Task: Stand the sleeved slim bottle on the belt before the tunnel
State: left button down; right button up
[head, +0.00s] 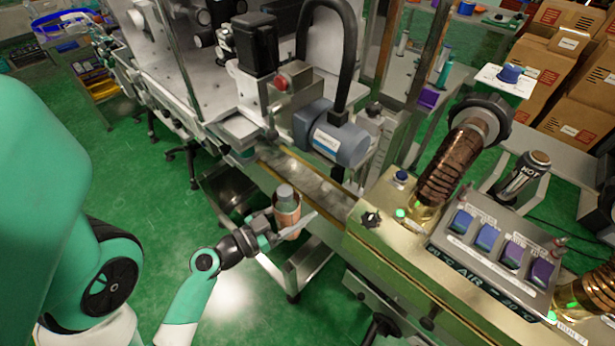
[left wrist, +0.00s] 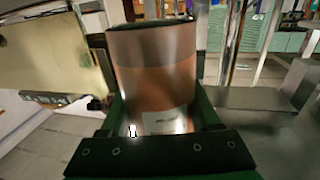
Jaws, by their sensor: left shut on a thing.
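The slim bottle (head: 287,203), with a grey top and a copper-orange sleeve, is upright in my left gripper (head: 285,228). The gripper is shut around its lower part. In the left wrist view, the sleeved bottle (left wrist: 152,70) stands large between the green fingers, with a pale label low on it. In the head view the bottle is at the near side of the belt (head: 322,187), in front of its near rail; its base is hidden by the fingers. The gold tunnel (head: 390,270) begins to the right of the bottle. My right gripper is not in view.
A blue-grey motor (head: 338,137) hangs over the far side of the belt. A copper hose (head: 452,160) and a control panel (head: 490,250) rise from the tunnel top. A black knob (head: 371,219) is at the tunnel's entrance end. The visible belt stretch before the tunnel looks clear.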

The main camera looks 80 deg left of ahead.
pick_arm(q)
jog(key=shift+s+a+f, duration=0.15)
jog(key=shift+s, duration=0.45)
jog(key=p+x, duration=0.5)
jog(key=x, duration=1.2)
jog(key=shift+w+a, duration=0.25)
jog(key=shift+w, duration=0.1)
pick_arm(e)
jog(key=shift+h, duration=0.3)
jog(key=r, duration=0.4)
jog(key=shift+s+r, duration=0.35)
pick_arm(q)
jog(key=f+b, duration=0.2)
jog(key=shift+w+a+f, duration=0.15)
jog(key=shift+w+f, duration=0.2)
jog(key=shift+f, duration=0.05)
jog(key=shift+f+b, duration=0.35)
jog(key=shift+b, duration=0.1)
jog(key=shift+s+r, duration=0.1)
jog(key=shift+s, duration=0.05)
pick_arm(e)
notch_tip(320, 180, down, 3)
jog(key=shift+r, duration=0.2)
